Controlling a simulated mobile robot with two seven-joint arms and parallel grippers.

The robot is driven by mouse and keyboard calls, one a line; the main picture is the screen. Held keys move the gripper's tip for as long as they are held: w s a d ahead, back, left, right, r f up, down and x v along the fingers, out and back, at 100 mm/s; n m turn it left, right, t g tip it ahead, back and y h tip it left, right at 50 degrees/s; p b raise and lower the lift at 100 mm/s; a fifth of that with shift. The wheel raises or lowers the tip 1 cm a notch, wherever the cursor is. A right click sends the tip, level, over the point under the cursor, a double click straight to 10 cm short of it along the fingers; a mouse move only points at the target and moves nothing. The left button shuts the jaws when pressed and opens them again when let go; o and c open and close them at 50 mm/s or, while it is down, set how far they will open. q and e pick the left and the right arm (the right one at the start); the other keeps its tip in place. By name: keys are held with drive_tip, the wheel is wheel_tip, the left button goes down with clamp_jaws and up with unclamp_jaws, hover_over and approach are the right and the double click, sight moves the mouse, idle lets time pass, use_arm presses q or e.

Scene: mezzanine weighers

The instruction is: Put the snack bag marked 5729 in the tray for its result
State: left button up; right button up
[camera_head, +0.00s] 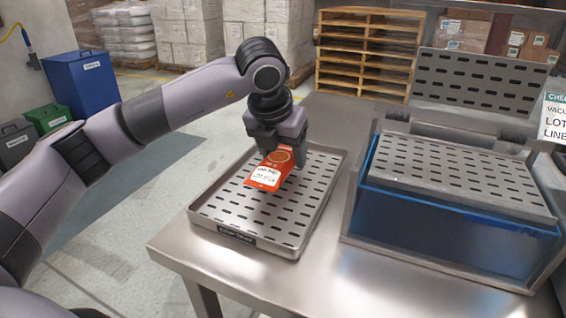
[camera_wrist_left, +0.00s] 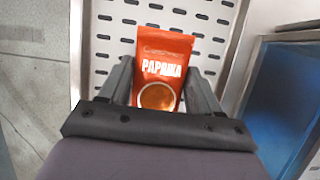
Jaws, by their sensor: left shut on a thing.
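An orange-red snack bag (camera_head: 268,172) with a white label hangs from my left gripper (camera_head: 277,146). The label's print is too small to read in the head view. In the left wrist view the bag (camera_wrist_left: 161,60) reads "PAPRIKA", and my left gripper (camera_wrist_left: 160,92) is shut on it, a finger at each side. The bag is above a perforated metal tray (camera_head: 208,217) on the table's left part. I cannot tell if it touches the tray. The tray's front label (camera_head: 237,235) is too small to read. My right gripper is not in view.
A blue-walled water tank (camera_head: 450,225) with a perforated lid plate (camera_head: 455,172) stands right of the tray on the metal table (camera_head: 310,270). A sign (camera_head: 554,118) stands at the right edge. Bins, a pallet stack (camera_head: 366,55) and wrapped sacks are behind on the floor.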

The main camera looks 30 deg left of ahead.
sight(272, 164)
use_arm(q)
drive_tip(key=shift+f, duration=1.15)
drive_tip(key=shift+f, duration=0.25)
drive_tip(key=o, duration=1)
drive_tip(key=shift+o, duration=0.2)
drive_tip(key=shift+r, duration=0.1)
drive_tip(key=shift+r, duration=0.25)
drive_tip(key=v, duration=1.1)
drive_tip(key=shift+s+r+p, duration=0.15)
drive_tip(key=shift+r+p, duration=0.25)
